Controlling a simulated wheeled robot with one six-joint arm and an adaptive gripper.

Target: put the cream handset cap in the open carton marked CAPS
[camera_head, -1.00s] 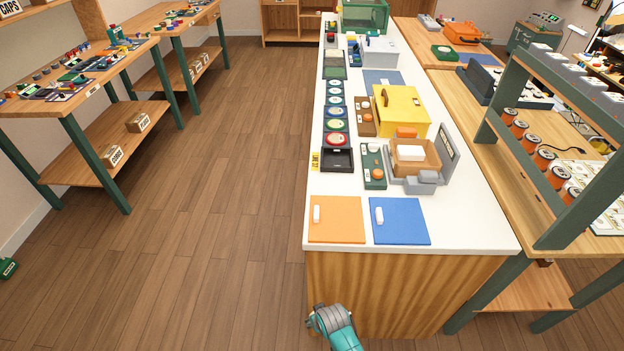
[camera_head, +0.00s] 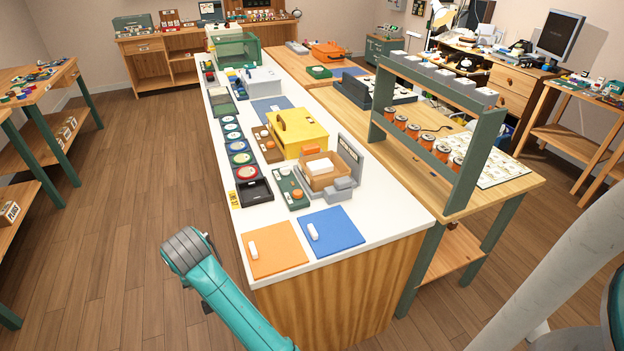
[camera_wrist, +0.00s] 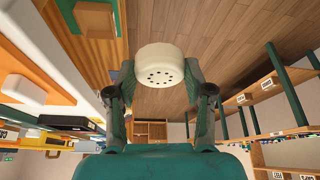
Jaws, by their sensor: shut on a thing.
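My gripper (camera_wrist: 160,76) is shut on the cream handset cap (camera_wrist: 160,64), a round cap with small dark holes in its face, held between the two fingers in the wrist view. In the head view my teal arm reaches up beside the counter's near left corner; the cap and fingers cannot be made out there. No carton with a readable CAPS mark shows now. A small carton (camera_head: 10,214) with a different label, apparently PLUGS, sits on a low shelf at the left edge.
The white counter (camera_head: 222,190) carries an orange mat (camera_head: 275,258), a blue mat (camera_head: 345,238), a yellow box (camera_head: 300,138) and an open brown carton (camera_head: 325,180) with something white inside. Wooden floor (camera_head: 120,180) is clear left of the counter. Shelves (camera_wrist: 265,115) with labels stand right in the wrist view.

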